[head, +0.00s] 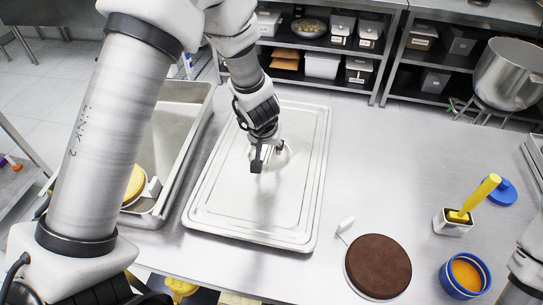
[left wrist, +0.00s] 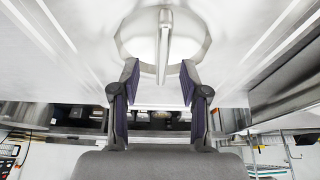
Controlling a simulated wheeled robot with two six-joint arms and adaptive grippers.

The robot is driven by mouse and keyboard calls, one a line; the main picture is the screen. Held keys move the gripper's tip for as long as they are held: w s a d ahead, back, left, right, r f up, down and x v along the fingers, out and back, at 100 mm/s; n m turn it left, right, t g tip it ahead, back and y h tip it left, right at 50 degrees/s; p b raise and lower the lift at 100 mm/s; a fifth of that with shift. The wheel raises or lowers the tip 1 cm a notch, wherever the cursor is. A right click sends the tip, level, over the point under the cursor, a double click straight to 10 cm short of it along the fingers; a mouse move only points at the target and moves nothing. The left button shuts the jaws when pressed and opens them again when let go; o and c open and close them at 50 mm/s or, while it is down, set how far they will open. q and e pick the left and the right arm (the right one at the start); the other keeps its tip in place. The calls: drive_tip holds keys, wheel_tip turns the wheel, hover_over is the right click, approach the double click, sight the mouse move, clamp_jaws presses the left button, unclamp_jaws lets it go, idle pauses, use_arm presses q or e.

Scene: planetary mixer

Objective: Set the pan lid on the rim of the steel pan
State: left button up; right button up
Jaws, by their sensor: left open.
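The pan lid (head: 284,159) shows as a round, pale steel plate with an upright bar handle (left wrist: 165,42). It lies on, or is part of, a wide rectangular steel sheet (head: 235,213); I cannot tell which. My left gripper (head: 267,161) is over the plate, pointing down. In the left wrist view its two fingers (left wrist: 159,72) are apart, with the handle between and just beyond the tips, not clasped. A round steel-edged pan (head: 378,266) with a flat brown top and a pale handle (head: 346,225) stands at the front right. My right gripper is out of view.
An open steel basin (head: 187,135) with a yellow item (head: 135,184) is on the left. A small holder (head: 452,224) with a yellow handle and a blue cup (head: 465,275) stand at the right. A mixing bowl (head: 508,74) is at the back right. Mid-counter is clear.

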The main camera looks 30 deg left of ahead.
sight(269, 150)
use_arm(q)
drive_tip(key=x, duration=0.2)
drive_tip(key=b+x, duration=0.1)
drive_tip(key=x, duration=0.2)
drive_tip(key=shift+w+a+f+b, duration=0.2)
drive_tip(key=shift+a+b, duration=0.05)
drive_tip(key=shift+b, duration=0.05)
drive_tip(key=shift+w+f, duration=0.1)
drive_tip(key=shift+w, duration=0.1)
drive_tip(key=shift+s, duration=0.1)
drive_tip(key=shift+s, duration=0.1)
drive_tip(key=shift+f, duration=0.15)
clamp_jaws()
